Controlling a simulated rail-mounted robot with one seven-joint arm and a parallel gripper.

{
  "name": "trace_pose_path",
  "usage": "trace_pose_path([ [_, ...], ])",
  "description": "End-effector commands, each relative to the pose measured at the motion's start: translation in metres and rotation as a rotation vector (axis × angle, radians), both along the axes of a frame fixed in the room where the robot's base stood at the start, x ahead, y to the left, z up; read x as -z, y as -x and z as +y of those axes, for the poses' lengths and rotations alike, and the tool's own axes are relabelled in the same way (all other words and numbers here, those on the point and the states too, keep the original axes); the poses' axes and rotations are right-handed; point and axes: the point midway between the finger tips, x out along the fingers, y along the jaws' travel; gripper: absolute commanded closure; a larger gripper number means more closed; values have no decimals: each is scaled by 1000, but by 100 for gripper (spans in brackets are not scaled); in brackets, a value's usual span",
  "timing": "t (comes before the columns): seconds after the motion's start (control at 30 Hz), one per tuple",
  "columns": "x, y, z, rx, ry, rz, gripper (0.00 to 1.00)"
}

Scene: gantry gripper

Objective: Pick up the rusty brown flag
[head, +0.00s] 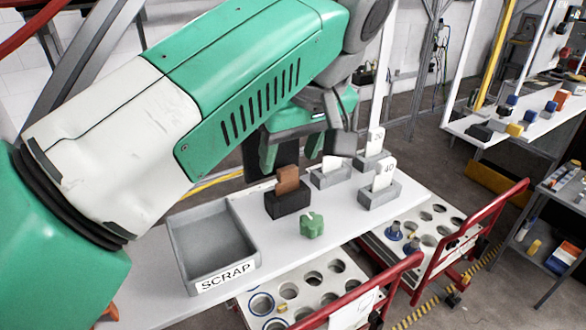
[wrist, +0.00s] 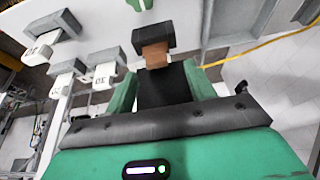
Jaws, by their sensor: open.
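The rusty brown flag (head: 288,179) stands upright in a black block holder (head: 288,204) on the white table. It also shows in the wrist view (wrist: 155,55), with its black holder (wrist: 153,37) beyond it. My gripper (head: 285,155) is above and behind the flag in the head view, partly hidden by my arm. In the wrist view my gripper (wrist: 160,82) is open, its green fingers spread to either side, with the flag just ahead of the gap between them. Nothing is held, and I cannot tell whether anything touches the flag.
A grey SCRAP bin (head: 212,243) stands left of the holder. A green part (head: 312,226) lies in front. Grey holders with white numbered tags (head: 384,174) stand to the right. Carts with round holes (head: 300,290) and red rails border the table's front.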

Motion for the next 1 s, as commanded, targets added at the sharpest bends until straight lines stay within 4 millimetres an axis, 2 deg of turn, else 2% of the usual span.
trace_pose_path([
  [0.07,2,-2,0,1,2,0,45],
  [0.33,42,-19,6,2,5,1,45],
  [0.6,47,-21,7,2,3,-2,45],
  [0.8,47,-21,7,2,3,-2,83],
  [1.0,46,-21,7,2,4,-1,83],
])
